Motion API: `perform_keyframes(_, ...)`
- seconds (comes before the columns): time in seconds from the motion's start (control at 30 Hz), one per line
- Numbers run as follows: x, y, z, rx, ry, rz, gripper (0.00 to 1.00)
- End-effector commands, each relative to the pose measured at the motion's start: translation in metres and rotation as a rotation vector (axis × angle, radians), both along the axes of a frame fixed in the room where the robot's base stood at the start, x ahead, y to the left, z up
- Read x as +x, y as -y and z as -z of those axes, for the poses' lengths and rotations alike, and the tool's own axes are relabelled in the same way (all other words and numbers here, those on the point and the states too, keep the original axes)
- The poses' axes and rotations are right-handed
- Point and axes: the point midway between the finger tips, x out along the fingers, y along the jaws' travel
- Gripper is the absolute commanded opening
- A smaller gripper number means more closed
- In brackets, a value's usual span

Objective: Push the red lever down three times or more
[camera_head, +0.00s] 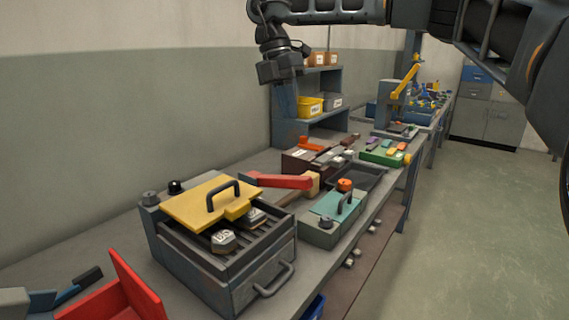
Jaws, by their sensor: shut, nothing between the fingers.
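The red lever (280,181) lies nearly level across the bench, behind the teal box and to the right of the yellow-lidded box. A tan wooden piece (313,184) is at its right end. What it pivots on is partly hidden. My gripper (286,108) hangs fingers down in the upper middle, in front of the shelf. It is shut and empty, and appears well above the lever, apart from it.
The yellow-lidded grill box (172,252) and teal box (318,236) stand in front of the lever. A dark tray (372,177), a green block tray (381,157) and a shelf unit (338,85) stand beyond. A red open box (132,288) is at lower left.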

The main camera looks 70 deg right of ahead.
Motion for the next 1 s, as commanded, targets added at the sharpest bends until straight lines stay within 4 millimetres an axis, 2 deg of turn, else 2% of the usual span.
perform_keyframes(0.3, 0.000, 0.000, 0.000, 0.000, 0.000, 0.000, 0.00)
perform_keyframes(0.47, -0.003, 0.000, 0.009, 0.003, -0.001, 0.001, 0.00)
perform_keyframes(0.57, -0.007, -0.001, 0.022, 0.004, -0.002, 0.001, 0.00)
perform_keyframes(1.0, -0.027, -0.007, 0.102, 0.005, 0.000, 0.000, 0.00)
